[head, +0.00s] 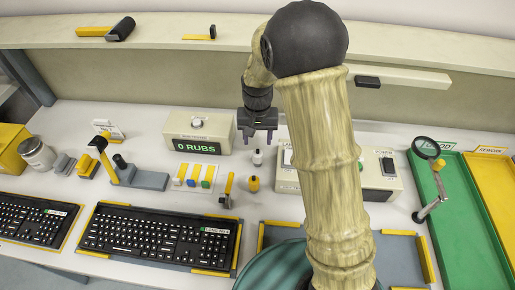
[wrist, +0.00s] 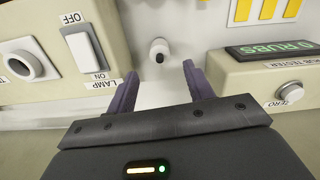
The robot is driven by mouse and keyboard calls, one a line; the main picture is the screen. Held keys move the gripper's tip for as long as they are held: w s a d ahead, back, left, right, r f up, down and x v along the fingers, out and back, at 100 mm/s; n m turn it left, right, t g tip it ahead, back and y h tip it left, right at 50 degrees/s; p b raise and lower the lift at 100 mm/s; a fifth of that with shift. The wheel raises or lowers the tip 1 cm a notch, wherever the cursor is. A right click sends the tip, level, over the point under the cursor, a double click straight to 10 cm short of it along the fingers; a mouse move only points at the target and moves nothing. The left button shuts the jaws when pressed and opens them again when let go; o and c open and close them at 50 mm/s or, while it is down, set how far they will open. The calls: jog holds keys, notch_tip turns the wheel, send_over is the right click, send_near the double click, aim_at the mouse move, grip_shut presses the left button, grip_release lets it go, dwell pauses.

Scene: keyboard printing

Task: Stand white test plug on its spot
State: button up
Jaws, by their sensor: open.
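A small white piece with a dark tip, which looks like the white test plug (head: 257,157), stands on the white bench between the rub tester and the lamp switch box. It also shows in the wrist view (wrist: 158,48), just beyond and between my fingertips. My gripper (head: 258,135) is open and empty, close to the white piece; its two purple-grey fingers (wrist: 158,85) are spread apart on either side in the wrist view. I cannot tell which mark is the plug's spot.
The rub tester (head: 198,130) reads "0 RUBS". The switch box (wrist: 85,45) stands on the other side. Keyboards (head: 158,232) lie in front; a green tray (head: 462,215) is at right.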

jog(key=shift+r, duration=0.85)
jog(key=shift+s+d+r, duration=0.1)
jog(key=shift+s+d, duration=0.15)
jog(key=s+d+r+t, duration=0.1)
jog(key=s+d+r, duration=0.1)
jog(key=s+d, duration=0.3)
jog(key=s+d+r+n+t, duration=0.1)
jog(key=s+d, duration=0.3)
jog(key=s, duration=0.6)
jog(key=shift+s+d+r+t, duration=0.3)
jog(key=shift+s+d+r, duration=0.1)
jog(key=shift+r, duration=0.05)
